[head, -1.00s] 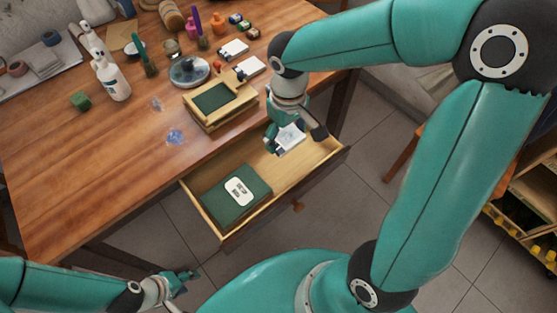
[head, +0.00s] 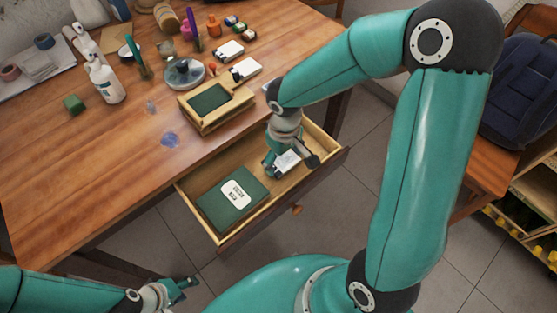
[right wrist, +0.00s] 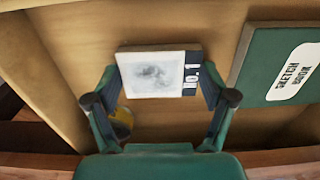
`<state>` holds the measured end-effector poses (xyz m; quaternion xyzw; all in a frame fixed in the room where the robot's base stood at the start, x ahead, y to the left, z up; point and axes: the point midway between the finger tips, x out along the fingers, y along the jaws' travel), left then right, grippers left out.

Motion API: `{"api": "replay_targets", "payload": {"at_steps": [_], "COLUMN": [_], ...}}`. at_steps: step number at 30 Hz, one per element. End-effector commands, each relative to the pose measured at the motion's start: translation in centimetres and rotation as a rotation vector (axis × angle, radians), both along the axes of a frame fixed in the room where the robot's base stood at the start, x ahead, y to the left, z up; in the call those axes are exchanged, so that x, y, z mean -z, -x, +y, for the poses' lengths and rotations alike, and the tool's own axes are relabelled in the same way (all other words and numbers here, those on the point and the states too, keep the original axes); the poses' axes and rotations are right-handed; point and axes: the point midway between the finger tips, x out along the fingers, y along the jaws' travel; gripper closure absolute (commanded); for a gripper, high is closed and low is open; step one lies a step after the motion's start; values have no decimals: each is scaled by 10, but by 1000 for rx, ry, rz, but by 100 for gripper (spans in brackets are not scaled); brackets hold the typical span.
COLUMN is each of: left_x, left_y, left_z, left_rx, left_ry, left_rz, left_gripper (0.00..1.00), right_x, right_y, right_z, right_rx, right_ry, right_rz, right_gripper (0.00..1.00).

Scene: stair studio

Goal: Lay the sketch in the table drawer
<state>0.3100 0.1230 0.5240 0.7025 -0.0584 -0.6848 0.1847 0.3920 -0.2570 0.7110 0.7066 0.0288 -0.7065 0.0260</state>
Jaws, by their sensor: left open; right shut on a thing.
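The sketch (right wrist: 157,74), a small pale card with a grey smudge and a dark strip marked "NO.1", is between the fingers of my right gripper (right wrist: 162,102). In the head view the sketch (head: 287,161) shows at the fingertips of my right gripper (head: 290,163), inside the open table drawer (head: 262,154). Whether it touches the drawer floor I cannot tell. A green sketch book (head: 233,200) lies in the drawer's left part; its label shows in the right wrist view (right wrist: 294,74). My left gripper (head: 186,284) is open and empty, low at the left, outside the drawer.
A dark backpack (head: 522,100) is at the right. Bare drawer floor lies between sketch and book.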

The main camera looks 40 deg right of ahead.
Motion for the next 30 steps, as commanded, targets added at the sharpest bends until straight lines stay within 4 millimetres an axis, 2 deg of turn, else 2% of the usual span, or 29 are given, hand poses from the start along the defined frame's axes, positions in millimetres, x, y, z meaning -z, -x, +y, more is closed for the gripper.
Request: {"api": "replay_targets", "payload": {"at_steps": [2,3,6,20,26,30], "left_x": [3,3,2,-2,-8,-14], "left_y": [0,0,0,0,0,0], "left_z": [0,0,0,0,0,0], "left_rx": [0,0,0,0,0,0], "left_ry": [0,0,0,0,0,0], "left_rz": [0,0,0,0,0,0], "left_gripper": [54,54,54,54,54,54], "right_x": [2,3,1,-4,-34,-63], "right_y": [0,0,0,-1,-1,-2], "right_z": [0,0,0,0,0,0], "right_rx": [0,-1,-1,-1,-1,-1], "right_ry": [0,0,0,1,1,1], "right_rz": [0,0,0,-1,-5,-6], "right_gripper": [52,16,0,0,0,0]}}
